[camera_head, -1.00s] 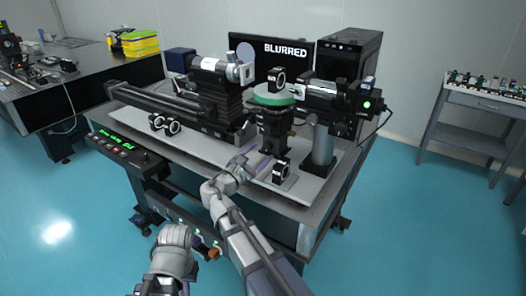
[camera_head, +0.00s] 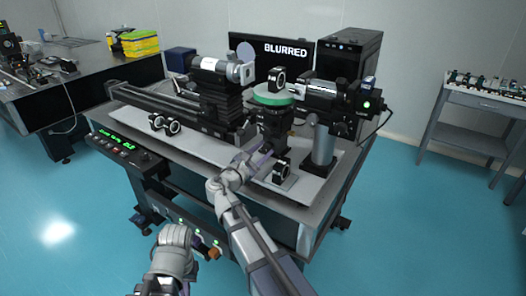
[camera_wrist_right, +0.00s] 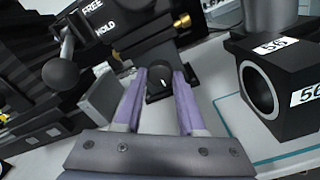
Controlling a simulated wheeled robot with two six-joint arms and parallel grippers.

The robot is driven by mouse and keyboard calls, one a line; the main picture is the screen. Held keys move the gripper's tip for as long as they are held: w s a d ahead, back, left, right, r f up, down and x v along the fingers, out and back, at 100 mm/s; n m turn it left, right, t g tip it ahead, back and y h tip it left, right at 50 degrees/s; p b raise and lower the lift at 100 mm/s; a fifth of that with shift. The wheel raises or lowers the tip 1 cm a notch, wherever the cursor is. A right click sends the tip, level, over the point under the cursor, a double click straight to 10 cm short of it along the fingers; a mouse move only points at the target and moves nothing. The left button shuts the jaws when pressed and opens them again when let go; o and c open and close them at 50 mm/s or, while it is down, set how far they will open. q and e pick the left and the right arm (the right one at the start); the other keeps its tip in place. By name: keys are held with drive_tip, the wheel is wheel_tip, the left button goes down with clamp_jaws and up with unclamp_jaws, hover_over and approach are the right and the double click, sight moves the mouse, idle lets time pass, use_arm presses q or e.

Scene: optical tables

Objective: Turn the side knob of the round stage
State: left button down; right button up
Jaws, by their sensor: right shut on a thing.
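The round stage (camera_head: 272,95) has a green disc on top of a dark post at the middle right of the table. Its small dark side knob (camera_wrist_right: 159,84) has a white mark and sits between my right fingertips in the right wrist view. My right gripper (camera_head: 266,151) reaches in from the front, low on the stage's body. It is shut on the knob, with purple fingers on either side. My left arm is at the bottom of the head view. Its gripper (camera_head: 199,240) is mostly hidden, so its jaws cannot be judged.
A black block labelled 56 with a round bore (camera_wrist_right: 262,88) stands just right of my right fingers. A lever with a ball end (camera_wrist_right: 61,72) is on the left. A green-lit panel (camera_head: 122,146) is at the front left.

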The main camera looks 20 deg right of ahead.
clamp_jaws()
drive_tip(key=shift+m, duration=0.3)
drive_tip(key=o, duration=0.9)
unclamp_jaws()
drive_tip(key=v, duration=0.7)
drive_tip(key=shift+s+a, duration=0.25)
drive_tip(key=shift+a, duration=0.05)
